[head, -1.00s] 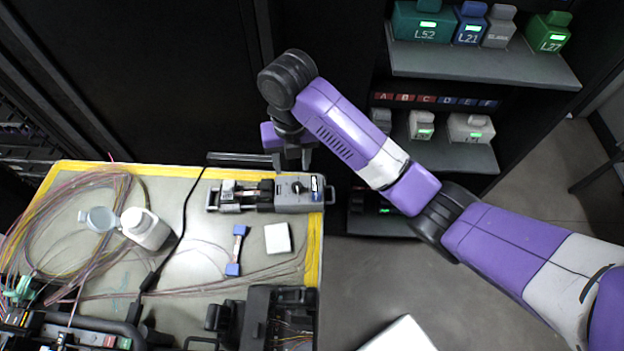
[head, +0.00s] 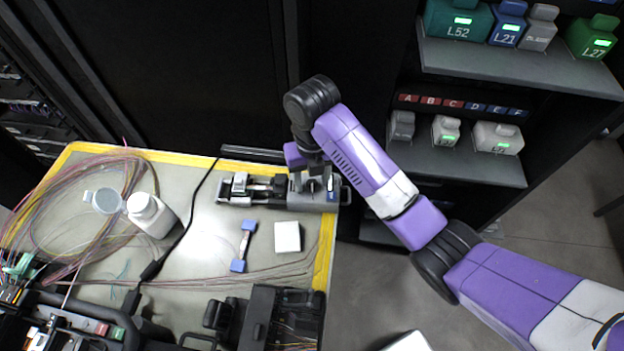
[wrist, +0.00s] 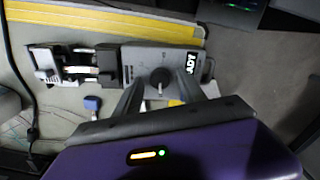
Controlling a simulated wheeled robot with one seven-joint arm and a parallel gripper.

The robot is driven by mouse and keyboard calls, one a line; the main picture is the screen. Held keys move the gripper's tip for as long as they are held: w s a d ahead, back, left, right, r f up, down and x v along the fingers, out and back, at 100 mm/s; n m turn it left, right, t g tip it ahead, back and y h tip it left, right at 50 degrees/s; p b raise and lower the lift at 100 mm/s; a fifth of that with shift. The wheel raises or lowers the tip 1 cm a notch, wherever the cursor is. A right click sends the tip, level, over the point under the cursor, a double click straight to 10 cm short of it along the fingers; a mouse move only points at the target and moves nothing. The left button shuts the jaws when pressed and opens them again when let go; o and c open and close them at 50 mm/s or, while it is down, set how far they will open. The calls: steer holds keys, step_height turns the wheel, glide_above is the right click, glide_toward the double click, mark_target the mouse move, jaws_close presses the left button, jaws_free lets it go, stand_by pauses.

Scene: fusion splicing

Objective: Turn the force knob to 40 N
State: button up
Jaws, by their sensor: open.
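The force knob (wrist: 160,76) is a round black knob on the grey end block of a puller device (wrist: 150,57). In the head view the device (head: 296,199) lies along the far edge of the bench, and my gripper hides most of the knob. My gripper (wrist: 164,88) is open, with its two dark fingers on either side of the knob in the wrist view. In the head view my gripper (head: 316,178) points down over the device's right end. I cannot tell whether the fingers touch the knob. The scale and its set value are too small to read.
A white bottle (head: 150,214), a blue-ended part (head: 243,246) and a white square pad (head: 287,236) lie on the bench nearby. Black equipment (head: 262,318) stands at the front. A shelf with labelled boxes (head: 520,56) is at the right. Loose fibres cover the left side.

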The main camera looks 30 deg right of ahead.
jaws_close()
